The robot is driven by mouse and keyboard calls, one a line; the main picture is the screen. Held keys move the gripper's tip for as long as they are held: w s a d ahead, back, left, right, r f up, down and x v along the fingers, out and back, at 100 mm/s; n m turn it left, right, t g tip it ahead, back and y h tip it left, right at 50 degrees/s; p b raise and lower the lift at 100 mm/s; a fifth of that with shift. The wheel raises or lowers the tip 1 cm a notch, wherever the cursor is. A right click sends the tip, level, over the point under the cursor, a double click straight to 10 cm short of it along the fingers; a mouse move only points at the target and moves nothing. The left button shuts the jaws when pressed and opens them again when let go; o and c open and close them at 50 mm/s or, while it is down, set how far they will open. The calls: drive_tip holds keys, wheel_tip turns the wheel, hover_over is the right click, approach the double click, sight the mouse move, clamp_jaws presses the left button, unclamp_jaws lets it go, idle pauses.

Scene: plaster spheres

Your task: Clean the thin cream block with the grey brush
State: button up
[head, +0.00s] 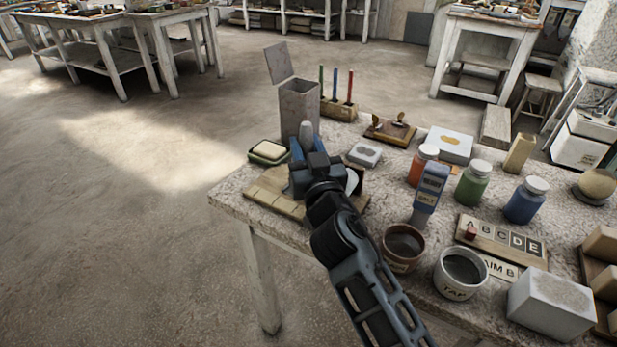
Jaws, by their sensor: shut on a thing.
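My gripper (307,143), with blue fingers, is above the left end of the table. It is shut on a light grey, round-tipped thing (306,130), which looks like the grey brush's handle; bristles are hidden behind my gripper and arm. A thin, upright cream-tan block (519,153) stands at the table's far right edge, well apart from my gripper. A pale cream piece (268,150) lies in a dark green dish just left of my gripper. I cannot tell surely which is the task's block.
A wooden board (268,190) lies under my gripper. A tall open grey box (298,105) stands behind it, beside a rack of coloured sticks (338,108). Jars, cups, a blue device (428,190) and letter tiles crowd the right. Floor left of the table is clear.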

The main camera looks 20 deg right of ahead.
drive_tip(key=shift+w+d+r, duration=0.1)
drive_tip(key=shift+w+d, duration=0.25)
drive_tip(key=shift+d, duration=0.4)
drive_tip(key=shift+w+d, duration=0.35)
drive_tip(key=shift+d, duration=0.4)
drive_tip(key=shift+s+a+r, duration=0.2)
drive_tip(key=shift+a+r, duration=0.1)
drive_tip(key=shift+a, duration=0.2)
drive_tip(key=shift+s+a+r, duration=0.25)
drive_tip(key=shift+a+r, duration=0.05)
drive_tip(key=shift+a, duration=0.15)
drive_tip(key=shift+a, duration=0.15)
drive_tip(key=shift+s+f, duration=0.1)
drive_tip(key=shift+s+a+f, duration=0.1)
drive_tip(key=shift+a, duration=0.1)
